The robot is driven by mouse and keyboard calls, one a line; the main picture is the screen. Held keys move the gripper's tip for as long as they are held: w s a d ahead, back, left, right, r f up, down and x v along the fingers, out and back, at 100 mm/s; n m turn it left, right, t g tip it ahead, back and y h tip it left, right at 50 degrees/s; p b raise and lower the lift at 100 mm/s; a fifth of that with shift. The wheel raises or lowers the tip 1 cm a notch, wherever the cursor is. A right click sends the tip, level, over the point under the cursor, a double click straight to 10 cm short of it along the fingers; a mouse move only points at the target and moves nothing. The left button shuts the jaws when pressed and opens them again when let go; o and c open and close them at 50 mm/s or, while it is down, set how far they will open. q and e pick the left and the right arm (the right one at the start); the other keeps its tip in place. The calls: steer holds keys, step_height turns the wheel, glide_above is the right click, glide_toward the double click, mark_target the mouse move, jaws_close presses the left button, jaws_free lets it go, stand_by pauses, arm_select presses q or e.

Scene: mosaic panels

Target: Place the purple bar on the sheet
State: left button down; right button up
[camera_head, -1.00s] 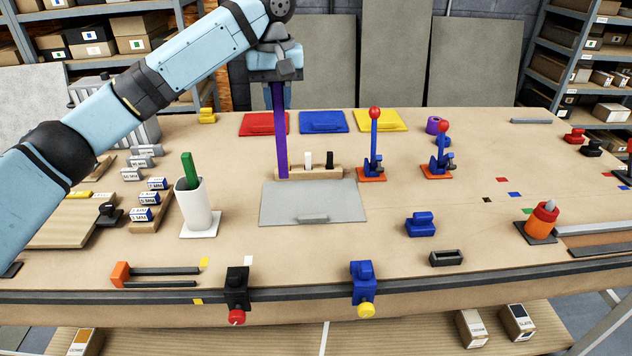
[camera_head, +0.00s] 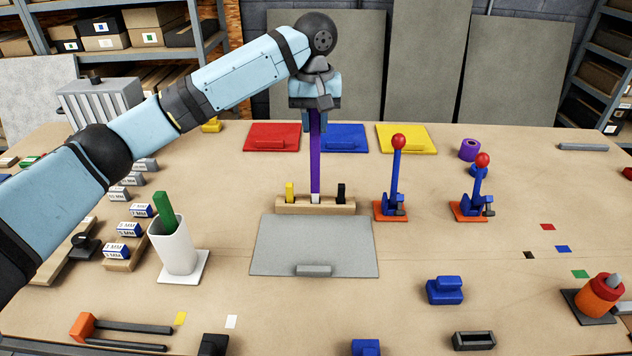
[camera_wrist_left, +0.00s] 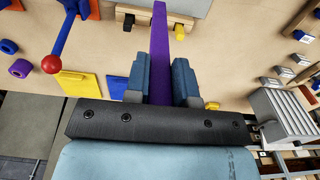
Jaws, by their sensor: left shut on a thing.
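My left gripper (camera_head: 315,122) is shut on the upper end of a long purple bar (camera_head: 315,155), which hangs upright. The bar also shows between the fingers in the left wrist view (camera_wrist_left: 160,42). Its lower end is at the middle of a small wooden rack, just above or behind the white block; I cannot tell whether it touches. The grey sheet (camera_head: 315,240) lies flat on the table in front of the rack, bare except for a grey handle-like block (camera_head: 313,270) at its near edge. My right gripper is not in view.
The wooden rack (camera_head: 285,206) holds yellow, white and black blocks. Two blue toggle clamps with red knobs (camera_head: 398,142) stand to the right. Red (camera_head: 272,138), blue and yellow panels lie behind. A white cup (camera_head: 175,252) with a green bar stands left of the sheet.

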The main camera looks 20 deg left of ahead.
arm_select(q)
glide_above(315, 192)
steer(key=f, duration=0.9)
steer(key=shift+w+p, duration=0.25)
steer(key=shift+p, duration=0.15)
step_height(315, 192, down, 3)
steer(key=shift+f, duration=0.2)
steer(key=shift+a+f, duration=0.1)
steer(key=shift+f, duration=0.35)
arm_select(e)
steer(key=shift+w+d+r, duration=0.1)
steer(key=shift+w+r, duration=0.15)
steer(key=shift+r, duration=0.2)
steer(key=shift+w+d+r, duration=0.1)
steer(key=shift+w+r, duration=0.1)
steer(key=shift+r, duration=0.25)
arm_select(q)
steer(key=shift+p, duration=0.4)
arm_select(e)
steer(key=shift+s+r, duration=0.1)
arm_select(q)
steer(key=c, duration=1)
jaws_free()
steer(key=shift+f, duration=0.1)
steer(key=shift+o, duration=0.2)
